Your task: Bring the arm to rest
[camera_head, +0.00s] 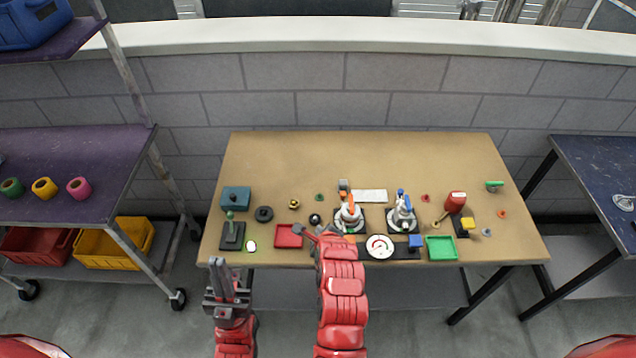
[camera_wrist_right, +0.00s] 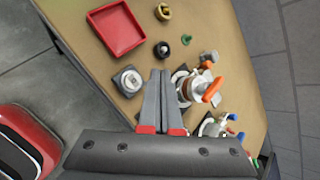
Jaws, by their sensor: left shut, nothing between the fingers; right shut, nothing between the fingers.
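My left gripper (camera_head: 217,263) is at the front left of the workbench, over the floor by its front edge. Its grey fingers point up in the picture, are together and hold nothing. My right arm (camera_head: 342,295) reaches to the front edge of the bench near its middle. Its gripper is hard to make out in the head view. In the right wrist view the right gripper (camera_wrist_right: 160,75) has its two grey fingers shut with nothing between them. They point over the bench, between a grey block with a white disc (camera_wrist_right: 130,80) and a small white-and-orange robot model (camera_wrist_right: 200,90).
The workbench (camera_head: 300,160) is bare along its back half. A red tray (camera_head: 288,236), a green tray (camera_head: 441,248), a white dial (camera_head: 380,247) and another robot model (camera_head: 402,215) stand near its front. A purple shelf (camera_head: 75,155) is at left, a dark table (camera_head: 600,180) at right.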

